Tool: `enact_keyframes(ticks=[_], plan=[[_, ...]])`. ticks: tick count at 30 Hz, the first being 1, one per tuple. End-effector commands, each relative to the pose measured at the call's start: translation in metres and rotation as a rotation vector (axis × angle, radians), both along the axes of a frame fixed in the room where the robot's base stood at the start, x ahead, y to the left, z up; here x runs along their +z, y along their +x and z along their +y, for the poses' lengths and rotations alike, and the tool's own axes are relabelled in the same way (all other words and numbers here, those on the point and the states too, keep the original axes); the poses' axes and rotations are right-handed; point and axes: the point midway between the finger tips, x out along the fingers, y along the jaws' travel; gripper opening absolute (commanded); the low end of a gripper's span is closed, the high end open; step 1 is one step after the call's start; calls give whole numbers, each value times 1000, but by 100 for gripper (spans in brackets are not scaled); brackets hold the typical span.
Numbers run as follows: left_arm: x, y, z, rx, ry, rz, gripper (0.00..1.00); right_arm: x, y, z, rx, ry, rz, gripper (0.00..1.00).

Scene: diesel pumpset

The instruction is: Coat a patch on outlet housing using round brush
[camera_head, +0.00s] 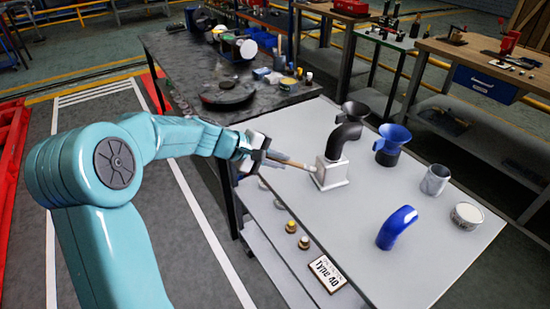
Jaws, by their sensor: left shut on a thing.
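My left gripper (262,157), its teal arm coming in from the left, is shut on the round brush (287,162) by its light wooden handle. The brush points right, its tip close to the left side of the pale block-shaped housing (333,173), which I take for the outlet housing. I cannot tell whether the tip touches it. A black elbow pipe (345,138) with a flared mouth rises from this housing. The housing stands upright on the light grey table (350,225). No coated patch can be made out at this size. My right gripper is not in view.
On the table stand a blue funnel-shaped part (388,147), a grey cylinder (435,180), a white-topped can (466,216) and a blue elbow (397,228). A cluttered dark bench (180,60) is behind.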

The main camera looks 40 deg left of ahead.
Motion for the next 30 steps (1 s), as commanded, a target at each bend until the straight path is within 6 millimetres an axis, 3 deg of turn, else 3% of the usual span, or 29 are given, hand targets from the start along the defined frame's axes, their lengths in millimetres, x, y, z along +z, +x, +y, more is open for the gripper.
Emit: enact_keyframes(ticks=[20, 30], plan=[[-1, -20, -38, 0, 0, -1, 0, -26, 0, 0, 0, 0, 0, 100], [10, -19, -38, 1, -1, -1, 0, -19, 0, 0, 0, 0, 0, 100]])
